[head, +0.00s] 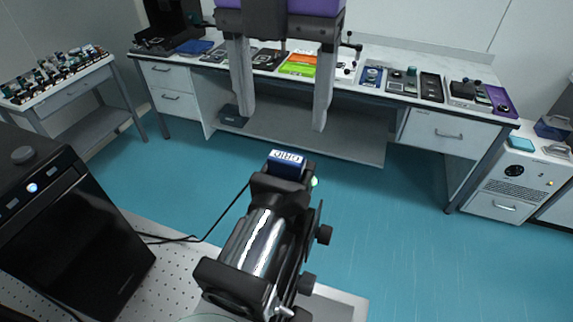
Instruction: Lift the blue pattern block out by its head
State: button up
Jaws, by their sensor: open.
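The blue pattern block (287,164) sits in the black holder (282,186) at the far end of a shiny metal cylinder (256,243). Its blue head with white lettering shows above the holder; the lower part is hidden inside. My gripper (283,124) hangs from the top of the picture with its two long grey fingers wide apart and nothing between them. In the picture the fingertips are above the block, one to each side. They appear apart from it, though the exact distance cannot be told from this one view.
A black box with a blue-lit button (60,210) stands left of the cylinder on a perforated table (185,262). Black knobs (323,235) stick out on the cylinder mount's right side. Across the blue floor, a long bench (440,118) carries several devices. A cart (60,88) holds optics at far left.

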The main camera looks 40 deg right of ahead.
aim_at(286, 157)
jog(key=shift+s+d+f+p, duration=0.1)
jog(key=shift+f+p, duration=0.55)
jog(key=shift+f, duration=1.3)
jog(key=shift+s+d+f+p, duration=0.1)
jog(key=shift+f+p, duration=0.55)
jog(key=shift+f, duration=1.25)
jog(key=c, duration=1.5)
jog(key=shift+r, duration=0.1)
